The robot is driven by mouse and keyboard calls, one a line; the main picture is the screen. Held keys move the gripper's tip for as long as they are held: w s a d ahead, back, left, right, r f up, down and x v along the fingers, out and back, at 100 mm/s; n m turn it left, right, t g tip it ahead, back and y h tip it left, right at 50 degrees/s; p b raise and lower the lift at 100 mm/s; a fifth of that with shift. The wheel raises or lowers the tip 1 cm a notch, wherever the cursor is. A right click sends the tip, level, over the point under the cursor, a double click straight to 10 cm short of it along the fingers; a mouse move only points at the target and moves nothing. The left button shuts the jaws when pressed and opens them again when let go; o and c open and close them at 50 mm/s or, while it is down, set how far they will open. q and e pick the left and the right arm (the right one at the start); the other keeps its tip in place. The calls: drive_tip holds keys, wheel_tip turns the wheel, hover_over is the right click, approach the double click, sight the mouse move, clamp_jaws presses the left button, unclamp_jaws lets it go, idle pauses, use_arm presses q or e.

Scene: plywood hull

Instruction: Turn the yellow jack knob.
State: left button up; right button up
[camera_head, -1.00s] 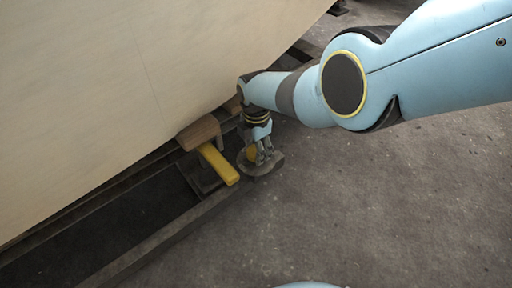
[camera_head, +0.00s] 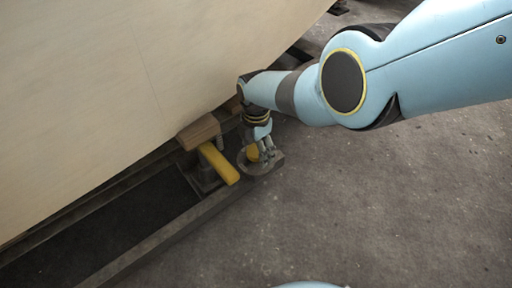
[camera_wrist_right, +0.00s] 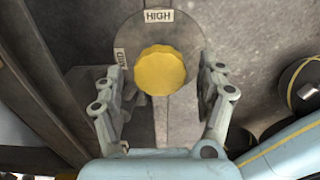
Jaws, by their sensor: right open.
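The yellow jack knob (camera_wrist_right: 160,70) is a scalloped round knob on a grey round plate (camera_wrist_right: 185,33) with labels "HIGH" and "MID". It also shows in the head view (camera_head: 252,153), partly hidden by my right gripper. My right gripper (camera_wrist_right: 165,85) is open, with one finger on each side of the knob in the wrist view. A gap shows between the knob and each finger; I cannot tell whether the fingertips reach down to its depth. In the head view my right gripper (camera_head: 264,153) points down over the plate. My left gripper is not in view.
A yellow bar (camera_head: 219,164) sticks out beside the knob under a wooden block (camera_head: 199,132). The pale plywood hull (camera_head: 130,90) fills the upper left. A dark rail frame (camera_head: 150,243) runs along the floor. Open concrete floor (camera_head: 380,200) lies to the right.

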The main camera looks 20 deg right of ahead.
sight(256, 150)
wheel_tip(256, 150, up, 12)
idle(0.8)
